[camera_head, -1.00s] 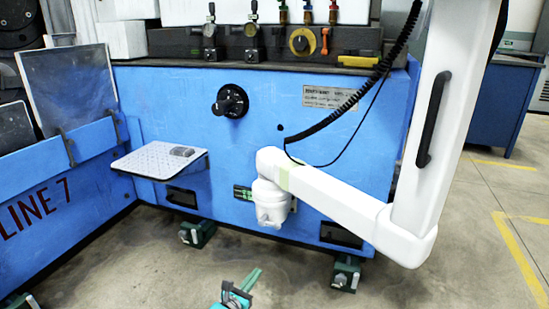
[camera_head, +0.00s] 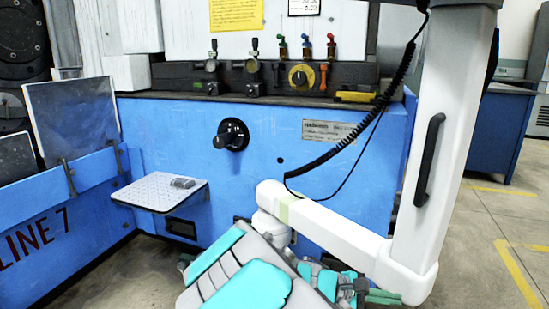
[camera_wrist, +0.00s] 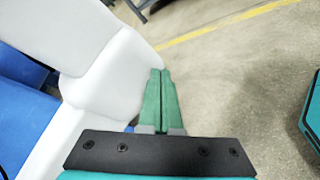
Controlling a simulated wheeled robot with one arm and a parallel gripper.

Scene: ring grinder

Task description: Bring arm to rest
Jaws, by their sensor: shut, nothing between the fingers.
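My gripper (camera_head: 398,297) is at the lower right of the head view, with its green fingers pointing right. In the wrist view its two green fingers (camera_wrist: 160,74) lie together, with nothing between them. My grey and teal arm (camera_head: 250,285) is folded across the bottom of the head view, in front of the blue machine. The fingers appear in front of the lower corner of a white boom. In the wrist view the white boom (camera_wrist: 105,75) fills the area left of the fingers; I cannot tell whether they touch it.
The white boom also shows in the head view (camera_head: 335,230), joined to a white post (camera_head: 445,130) with a black handle. The blue machine (camera_head: 180,130) bears a small tray (camera_head: 150,190), a black knob (camera_head: 231,134) and a hanging coiled cable (camera_head: 350,135). Floor is open at right.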

